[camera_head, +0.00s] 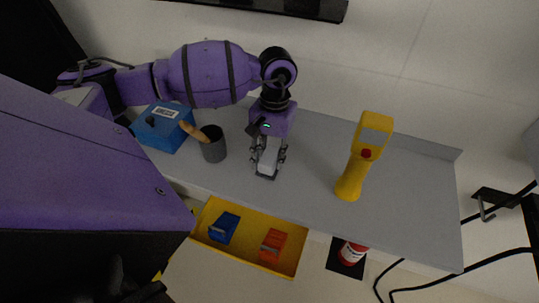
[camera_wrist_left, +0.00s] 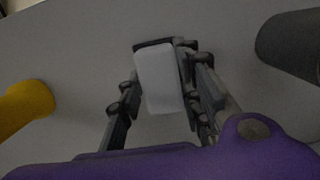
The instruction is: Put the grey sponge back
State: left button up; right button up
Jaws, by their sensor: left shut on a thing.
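A pale grey block with a dark edge, which I take for the grey sponge (camera_head: 267,160), is upright between the fingers of my left gripper (camera_head: 268,154) over the middle of the grey cart top. In the left wrist view the sponge (camera_wrist_left: 160,80) sits between the fingers of the left gripper (camera_wrist_left: 155,76), which is shut on it. A dark strip shows at the sponge's lower end. I cannot tell whether it touches the surface. My right gripper is not in view.
On the grey cart top (camera_head: 410,200) stand a dark grey cup (camera_head: 214,150) with a wooden-handled tool, a blue box (camera_head: 160,132) and a yellow handheld device (camera_head: 362,160). Below, a yellow tray (camera_head: 245,249) holds blue and orange items. Bare surface lies right of the yellow device.

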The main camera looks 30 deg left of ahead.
aim_at(272, 151)
pick_arm(q)
jog(key=shift+f, duration=0.3)
jog(key=o, duration=1.1)
jog(key=shift+r, duration=0.35)
notch_tip(272, 151, up, 12)
jog(key=w+b, duration=0.1)
jog(key=shift+w+a, duration=0.15)
jog(key=shift+w, duration=0.2)
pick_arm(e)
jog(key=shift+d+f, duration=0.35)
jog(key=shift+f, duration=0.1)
pick_arm(q)
jog(key=shift+f, duration=0.1)
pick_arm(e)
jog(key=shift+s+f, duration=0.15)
